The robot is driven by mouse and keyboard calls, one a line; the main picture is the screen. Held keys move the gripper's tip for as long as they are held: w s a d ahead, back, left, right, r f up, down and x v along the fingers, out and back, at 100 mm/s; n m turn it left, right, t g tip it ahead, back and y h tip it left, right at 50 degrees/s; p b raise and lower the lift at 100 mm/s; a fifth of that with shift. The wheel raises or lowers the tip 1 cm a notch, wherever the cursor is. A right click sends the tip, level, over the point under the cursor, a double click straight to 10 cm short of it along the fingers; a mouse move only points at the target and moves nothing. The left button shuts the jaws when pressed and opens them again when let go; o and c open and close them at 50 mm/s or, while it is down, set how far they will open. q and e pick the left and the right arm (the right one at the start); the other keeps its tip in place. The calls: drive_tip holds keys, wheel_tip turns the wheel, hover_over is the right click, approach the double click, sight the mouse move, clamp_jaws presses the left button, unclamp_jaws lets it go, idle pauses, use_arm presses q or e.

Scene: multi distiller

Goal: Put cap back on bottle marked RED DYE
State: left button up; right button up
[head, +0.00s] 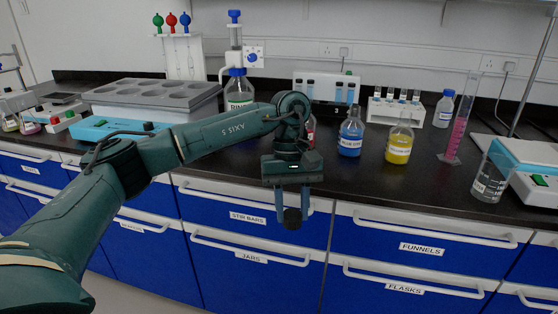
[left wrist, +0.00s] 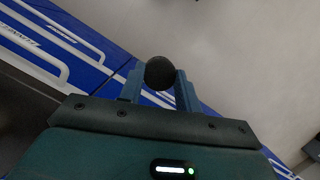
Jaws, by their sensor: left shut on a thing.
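My left gripper (head: 292,208) points down in front of the bench's front edge, over the blue drawers. It is shut on a small dark round cap (head: 292,219), which also shows between the fingers in the left wrist view (left wrist: 160,73). A bottle with red contents (head: 311,132) stands on the bench behind my left wrist. My arm hides most of it, so its label and mouth cannot be seen. My right gripper is not in view.
A beaker (head: 489,175) and a pink-filled cylinder (head: 457,132) stand further right. Bare bench lies in front of the bottles.

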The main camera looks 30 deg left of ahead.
use_arm(q)
drive_tip(key=s+d+f+m+y, duration=0.1)
drive_tip(key=s+d+f+m, duration=0.2)
drive_tip(key=s+f+m, duration=0.2)
drive_tip(key=shift+f+m+g+y+b, duration=0.15)
drive_tip(key=shift+m+g+y+b, duration=0.2)
drive_tip(key=shift+m, duration=0.75)
drive_tip(key=shift+w+a, duration=0.1)
drive_tip(key=shift+a, duration=0.05)
